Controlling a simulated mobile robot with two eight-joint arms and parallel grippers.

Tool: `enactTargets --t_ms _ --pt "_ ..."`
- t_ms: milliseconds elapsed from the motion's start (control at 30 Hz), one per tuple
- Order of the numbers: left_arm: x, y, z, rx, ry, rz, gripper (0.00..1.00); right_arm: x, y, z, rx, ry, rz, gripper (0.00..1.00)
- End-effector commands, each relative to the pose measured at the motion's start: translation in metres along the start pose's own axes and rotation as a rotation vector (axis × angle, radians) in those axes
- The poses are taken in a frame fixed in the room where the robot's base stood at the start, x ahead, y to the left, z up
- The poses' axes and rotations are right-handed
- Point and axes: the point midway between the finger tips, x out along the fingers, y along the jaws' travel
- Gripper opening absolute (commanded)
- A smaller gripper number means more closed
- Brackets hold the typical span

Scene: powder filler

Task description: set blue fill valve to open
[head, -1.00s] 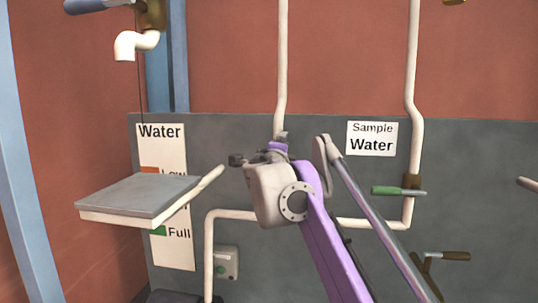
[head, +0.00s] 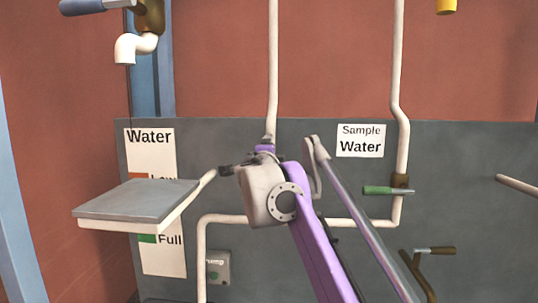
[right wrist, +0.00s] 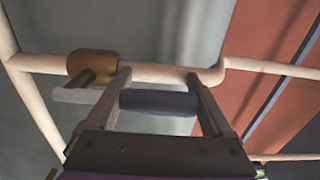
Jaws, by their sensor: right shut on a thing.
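In the right wrist view, my right gripper (right wrist: 160,92) is shut on a dark blue handle (right wrist: 160,103), which lies across between its two fingers. A brass valve body (right wrist: 93,64) sits on a white pipe beside it, and a pale lever shows below that body. In the head view, my purple right arm reaches up the grey panel; its grey wrist covers what it holds. Another blue-grey handle (head: 82,6) on a brass valve (head: 146,16) shows at the top left, above a white spout (head: 136,47). My left gripper is not in view.
A grey flat platform (head: 138,198) juts out at the left, in front of the Water level sign (head: 150,150). White pipes run over the grey panel (head: 480,220).

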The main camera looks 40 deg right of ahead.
Motion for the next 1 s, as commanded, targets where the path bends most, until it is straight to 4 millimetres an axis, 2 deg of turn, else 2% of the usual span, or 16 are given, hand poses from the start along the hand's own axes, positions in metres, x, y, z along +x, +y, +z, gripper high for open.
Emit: enactTargets --t_ms 33,100,333,467,800,1000 --pt "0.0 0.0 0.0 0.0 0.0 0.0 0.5 0.0 0.0 0.0 -0.006 -0.001 -0.001 0.9" --pt "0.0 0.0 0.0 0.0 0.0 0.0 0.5 0.0 0.0 0.0 -0.005 -0.001 -0.001 1.0" --pt "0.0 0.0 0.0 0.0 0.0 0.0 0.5 -0.001 0.0 0.0 -0.002 0.0 0.0 1.0" --pt "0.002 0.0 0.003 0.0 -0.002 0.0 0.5 -0.01 0.001 0.0 -0.003 -0.001 0.0 1.0" --pt "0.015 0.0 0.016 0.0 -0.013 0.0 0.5 -0.076 0.002 0.001 -0.003 -0.004 0.001 1.0" --pt "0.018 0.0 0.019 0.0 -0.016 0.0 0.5 -0.102 0.001 0.001 -0.004 -0.002 0.0 1.0"
